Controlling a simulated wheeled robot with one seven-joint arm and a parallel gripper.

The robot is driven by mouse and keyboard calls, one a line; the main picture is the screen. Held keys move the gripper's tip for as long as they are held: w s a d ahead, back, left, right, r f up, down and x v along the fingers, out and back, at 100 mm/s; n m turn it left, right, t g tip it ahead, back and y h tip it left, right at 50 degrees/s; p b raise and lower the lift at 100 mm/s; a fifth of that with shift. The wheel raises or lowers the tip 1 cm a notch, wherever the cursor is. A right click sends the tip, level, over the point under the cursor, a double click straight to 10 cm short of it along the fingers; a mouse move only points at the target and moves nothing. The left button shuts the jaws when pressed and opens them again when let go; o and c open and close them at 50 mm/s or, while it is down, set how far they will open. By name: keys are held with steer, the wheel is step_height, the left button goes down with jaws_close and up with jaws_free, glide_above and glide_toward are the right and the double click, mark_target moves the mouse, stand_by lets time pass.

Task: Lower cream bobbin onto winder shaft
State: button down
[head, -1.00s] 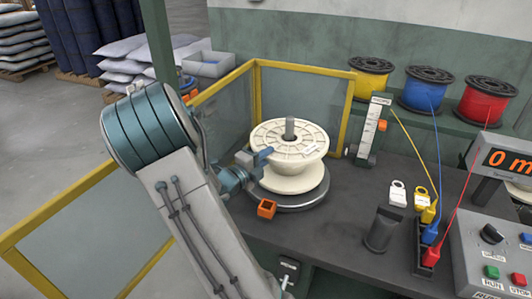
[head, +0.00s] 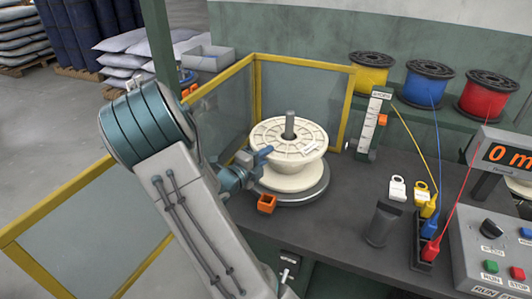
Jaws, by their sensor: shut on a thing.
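The cream bobbin (head: 288,172) is upright on the winder, with the dark grey shaft (head: 290,124) standing up through its centre hole. Its lower flange is close above the round grey turntable plate (head: 318,193); I cannot tell whether the two touch. My gripper (head: 263,155), with blue fingers, is shut on the left edge of the bobbin's upper flange. The fingertips are small in view and partly merge with the rim. The far side of the bobbin and the lower part of the shaft are hidden.
A yellow-framed guard (head: 256,100) stands behind and left of the winder. An orange block (head: 267,204) is at the plate's front left. A gauge post (head: 374,120) stands to the right. Yellow (head: 371,73), blue (head: 428,84) and red (head: 487,96) spools line the back shelf.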

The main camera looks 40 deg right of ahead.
steer(key=c, duration=1.3)
jaws_free()
steer(key=shift+c, duration=0.2)
steer(key=shift+f, duration=0.1)
steer(key=shift+a, duration=0.15)
steer(key=s+a, duration=0.1)
steer(key=a, duration=0.6)
steer(key=shift+s+p, duration=0.15)
steer(key=shift+p, duration=0.15)
